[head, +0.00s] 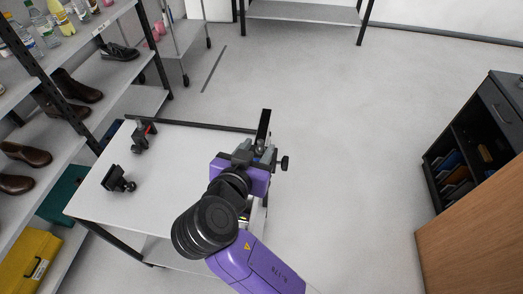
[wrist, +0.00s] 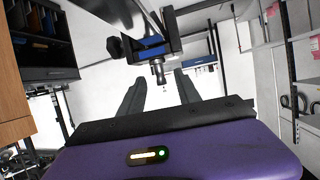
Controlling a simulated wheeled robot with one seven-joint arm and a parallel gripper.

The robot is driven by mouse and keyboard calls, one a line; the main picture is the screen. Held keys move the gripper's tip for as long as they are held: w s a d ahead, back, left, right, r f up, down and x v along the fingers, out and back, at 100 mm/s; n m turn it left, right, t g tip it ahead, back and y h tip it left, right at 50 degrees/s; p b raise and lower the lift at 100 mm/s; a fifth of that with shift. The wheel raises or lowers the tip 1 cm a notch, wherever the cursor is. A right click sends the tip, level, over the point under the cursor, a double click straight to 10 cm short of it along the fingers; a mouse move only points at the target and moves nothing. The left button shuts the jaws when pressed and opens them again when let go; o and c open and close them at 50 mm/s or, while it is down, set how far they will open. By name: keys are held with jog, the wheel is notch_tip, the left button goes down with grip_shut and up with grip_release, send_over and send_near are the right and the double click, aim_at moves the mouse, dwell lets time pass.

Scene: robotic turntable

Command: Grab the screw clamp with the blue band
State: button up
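The screw clamp with the blue band (wrist: 152,45) is at the top middle of the wrist view, dark with a blue strip and a knob on its left. Its screw end points down toward the gap between my fingertips. In the head view this clamp (head: 264,128) stands at the table's right edge, partly hidden by my gripper. My gripper (wrist: 158,82) is open, with its two fingers apart and nothing between them. In the head view my gripper (head: 258,152) is close to the clamp; whether they touch cannot be told.
A clamp with a red part (head: 141,136) and a black clamp (head: 118,180) are on the left of the white table (head: 185,165). Shelves with shoes (head: 78,86) stand at left. A dark cabinet (head: 478,130) stands at right. The floor between is clear.

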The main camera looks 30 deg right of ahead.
aim_at(264, 139)
jog(key=p+x, duration=0.1)
jog(key=x, duration=0.5)
jog(key=shift+f, duration=0.1)
grip_shut()
dwell(1.3)
